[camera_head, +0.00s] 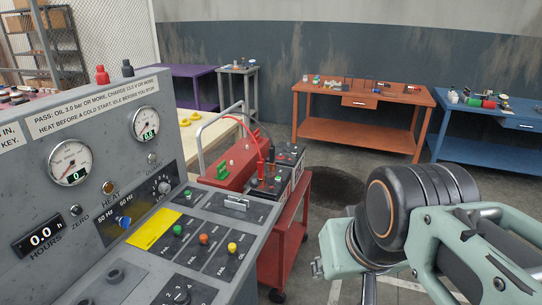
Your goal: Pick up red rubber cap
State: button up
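A small red cap-like piece (102,75) stands upright on the top edge of the grey control console, at the upper left. A similar black piece (127,68) stands just right of it. I cannot tell for sure from this view that the red piece is rubber. My arm shows at the lower right, well apart from both pieces. My gripper's fingers cannot be made out in this view.
The grey console (215,200) with gauges and knobs fills the left. A red cart (290,240) with batteries (270,187) stands behind it. An orange workbench (370,97) and a blue workbench (490,151) stand farther back. Open floor lies between cart and benches.

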aim_at(102, 76)
jog(key=i+l, duration=0.15)
jog(key=i, duration=0.3)
jog(key=i+l+u, duration=0.1)
jog(key=i, duration=0.35)
jog(key=i+l, duration=0.2)
jog(key=i, duration=0.25)
jog(key=i+l, duration=0.15)
jog(key=i, duration=0.3)
jog(key=u, duration=0.05)
